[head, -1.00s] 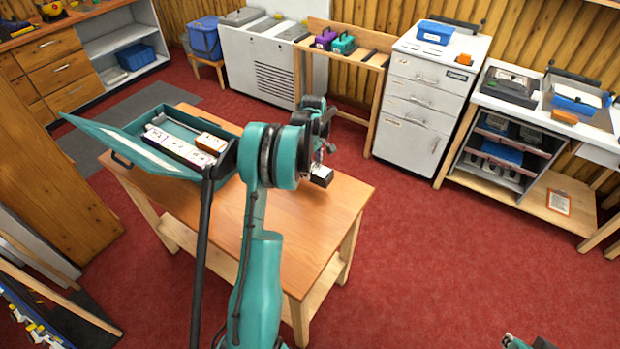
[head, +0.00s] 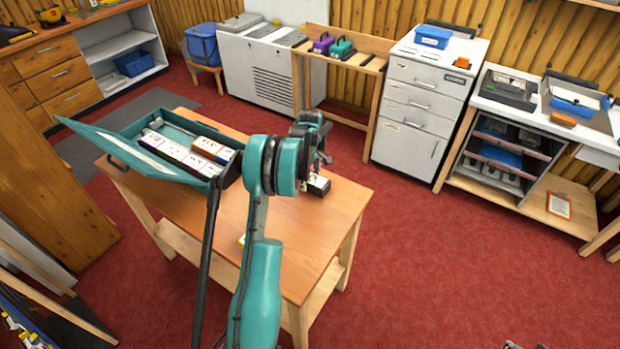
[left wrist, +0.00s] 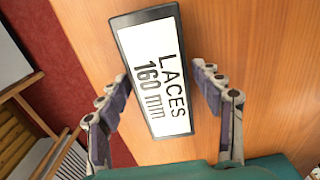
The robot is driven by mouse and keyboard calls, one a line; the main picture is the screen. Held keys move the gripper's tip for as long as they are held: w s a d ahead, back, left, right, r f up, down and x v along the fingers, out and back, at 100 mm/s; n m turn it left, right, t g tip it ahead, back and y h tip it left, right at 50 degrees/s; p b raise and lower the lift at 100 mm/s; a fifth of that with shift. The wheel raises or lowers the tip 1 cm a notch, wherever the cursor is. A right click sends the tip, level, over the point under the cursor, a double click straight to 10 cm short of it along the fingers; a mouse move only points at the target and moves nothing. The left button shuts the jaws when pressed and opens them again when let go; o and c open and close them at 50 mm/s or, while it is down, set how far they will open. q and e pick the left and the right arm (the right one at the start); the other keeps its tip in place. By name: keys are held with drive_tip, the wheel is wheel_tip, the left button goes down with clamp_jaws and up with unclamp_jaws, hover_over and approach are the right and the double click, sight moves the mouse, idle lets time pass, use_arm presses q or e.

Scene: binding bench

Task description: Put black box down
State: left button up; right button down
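The black box (head: 318,187) has a white label reading "LACES 160 mm". In the head view it sits at the right part of the wooden table (head: 335,215), partly hidden by my left gripper (head: 314,160). In the left wrist view the black box (left wrist: 155,70) lies on the wooden surface between the two fingers of my left gripper (left wrist: 162,88). The fingers are spread, with a clear gap on the right side of the box and a narrower one on the left. Only a small grey piece, seemingly of my right gripper (head: 525,346), shows at the bottom edge.
An open teal case (head: 135,150) with several white-labelled boxes stands on the table's left part. A small yellow thing (head: 242,240) shows beside my arm. A white drawer cabinet (head: 420,105) stands behind. Red carpet (head: 440,260) to the right is clear.

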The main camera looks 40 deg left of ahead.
sight(310, 177)
use_arm(q)
drive_tip(key=shift+r, duration=0.2)
drive_tip(key=shift+r+p, duration=0.3)
drive_tip(key=shift+r, duration=0.05)
wheel_tip(310, 177, up, 11)
drive_tip(key=p, duration=0.3)
drive_tip(key=s+d+r+m+t, duration=0.25)
drive_tip(key=d+r+m, duration=0.25)
drive_tip(key=d+r, duration=0.5)
drive_tip(key=s+d+r+m+t, duration=0.3)
drive_tip(key=s+d+m, duration=0.6)
drive_tip(key=s+d, duration=0.6)
drive_tip(key=s+d+f+m+t, duration=0.1)
drive_tip(key=s+d+f+m, duration=0.3)
drive_tip(key=s+d, duration=0.3)
drive_tip(key=shift+d+m+t, duration=0.25)
drive_tip(key=shift+m+t, duration=0.1)
drive_tip(key=shift+m, duration=0.25)
